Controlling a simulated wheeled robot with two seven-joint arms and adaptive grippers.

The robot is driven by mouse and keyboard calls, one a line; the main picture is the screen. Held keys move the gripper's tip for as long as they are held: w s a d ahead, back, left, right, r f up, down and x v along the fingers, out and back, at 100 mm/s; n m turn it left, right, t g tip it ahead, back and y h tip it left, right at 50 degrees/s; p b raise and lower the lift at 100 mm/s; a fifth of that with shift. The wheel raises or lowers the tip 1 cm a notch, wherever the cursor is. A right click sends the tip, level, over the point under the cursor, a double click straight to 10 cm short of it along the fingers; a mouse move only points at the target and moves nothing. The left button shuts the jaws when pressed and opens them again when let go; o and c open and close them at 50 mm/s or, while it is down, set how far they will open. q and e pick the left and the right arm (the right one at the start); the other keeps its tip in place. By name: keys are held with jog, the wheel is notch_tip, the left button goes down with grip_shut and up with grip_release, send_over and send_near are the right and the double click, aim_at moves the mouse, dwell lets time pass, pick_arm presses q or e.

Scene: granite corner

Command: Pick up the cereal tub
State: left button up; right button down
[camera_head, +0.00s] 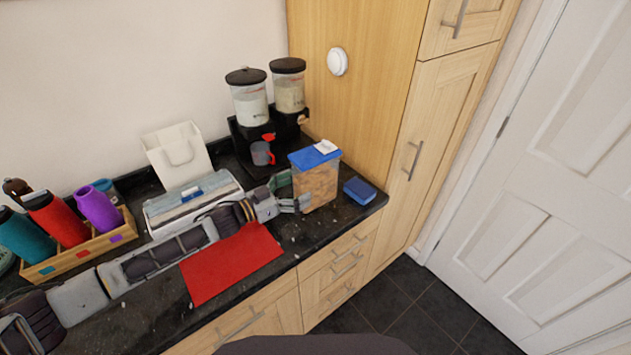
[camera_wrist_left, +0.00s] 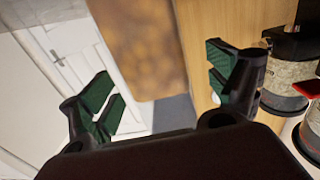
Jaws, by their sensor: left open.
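The cereal tub (camera_head: 316,186) is a clear box of brown cereal with a blue lid and a white flap. It stands upright on the dark counter near its right end. My left gripper (camera_head: 291,190) is at the tub's left side, with its fingers open towards it. In the left wrist view the tub (camera_wrist_left: 140,45) shows large and blurred between the spread green-padded fingers of my left gripper (camera_wrist_left: 165,88). I cannot tell whether either finger touches it. My right gripper is not in view.
A blue box (camera_head: 359,191) lies just right of the tub. A twin dispenser (camera_head: 262,150) with a cup stands behind. A red mat (camera_head: 232,262) lies in front of my arm. A bottle crate (camera_head: 80,257) is at left. The counter's front edge is close.

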aim_at(319, 150)
pick_arm(q)
jog(key=shift+w+d, duration=0.1)
jog(key=shift+d, duration=0.1)
dwell(0.3)
jog(key=shift+r+p+x, duration=0.15)
jog(key=shift+p+x, duration=0.1)
jog(key=shift+x, duration=0.45)
jog(key=shift+r+p+x, duration=0.15)
jog(key=shift+p+x, duration=0.05)
jog(key=shift+x, duration=1.6)
jog(key=shift+f, duration=0.1)
jog(key=shift+d, duration=0.1)
jog(key=c, duration=1.4)
jog(key=shift+o, duration=0.2)
jog(key=shift+r, duration=0.2)
jog(key=shift+r, duration=4.95)
